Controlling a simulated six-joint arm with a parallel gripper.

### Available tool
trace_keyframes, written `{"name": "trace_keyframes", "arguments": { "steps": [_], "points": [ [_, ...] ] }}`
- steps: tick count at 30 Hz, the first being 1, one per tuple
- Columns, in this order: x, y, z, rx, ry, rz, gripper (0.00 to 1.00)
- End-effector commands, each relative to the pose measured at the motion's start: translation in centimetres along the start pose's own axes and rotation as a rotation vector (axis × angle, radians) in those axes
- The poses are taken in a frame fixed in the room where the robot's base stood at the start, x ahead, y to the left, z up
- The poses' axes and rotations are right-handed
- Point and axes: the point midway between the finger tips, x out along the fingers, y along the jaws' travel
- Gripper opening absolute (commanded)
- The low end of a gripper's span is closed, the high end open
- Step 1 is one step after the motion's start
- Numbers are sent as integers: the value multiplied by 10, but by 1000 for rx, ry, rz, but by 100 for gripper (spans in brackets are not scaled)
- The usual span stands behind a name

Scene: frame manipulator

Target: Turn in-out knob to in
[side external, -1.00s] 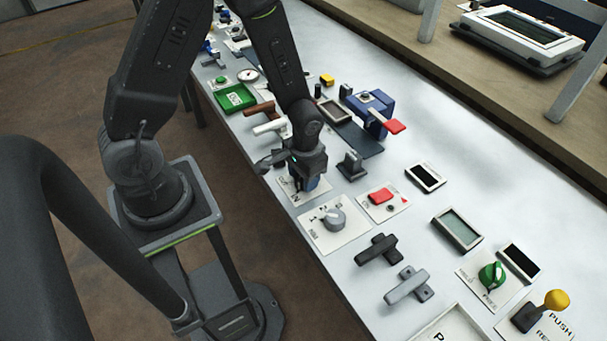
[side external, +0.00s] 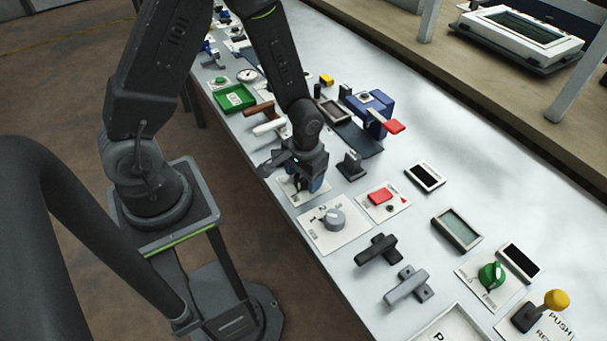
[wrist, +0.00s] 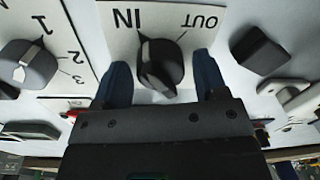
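The in-out knob (wrist: 160,66) is dark, on a white plate (wrist: 115,42) marked IN and OUT, which look upside down in the wrist view. The knob's pointed end appears to face the IN side. My gripper (wrist: 161,62) is open, with one blue finger on each side of the knob and visible gaps between. In the side view my gripper (side external: 315,186) is just above the plate (side external: 290,191), and the knob is hidden behind it there.
A grey numbered knob (side external: 334,219) sits close by on its own plate, also in the wrist view (wrist: 28,64). A red switch (side external: 380,196), dark handles (side external: 377,249) and a dark block (side external: 352,165) are near. The table's front edge is close.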

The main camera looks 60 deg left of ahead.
Motion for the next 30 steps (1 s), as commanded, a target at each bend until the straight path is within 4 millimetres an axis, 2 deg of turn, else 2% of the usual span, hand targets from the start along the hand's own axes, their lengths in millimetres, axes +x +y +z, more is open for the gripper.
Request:
{"name": "trace_keyframes", "arguments": {
  "steps": [9,14,30],
  "points": [
    [0,0,1,2,-3,-1,73],
    [-12,0,0,2,0,-1,73],
    [-115,0,0,2,3,1,73]
  ]
}}
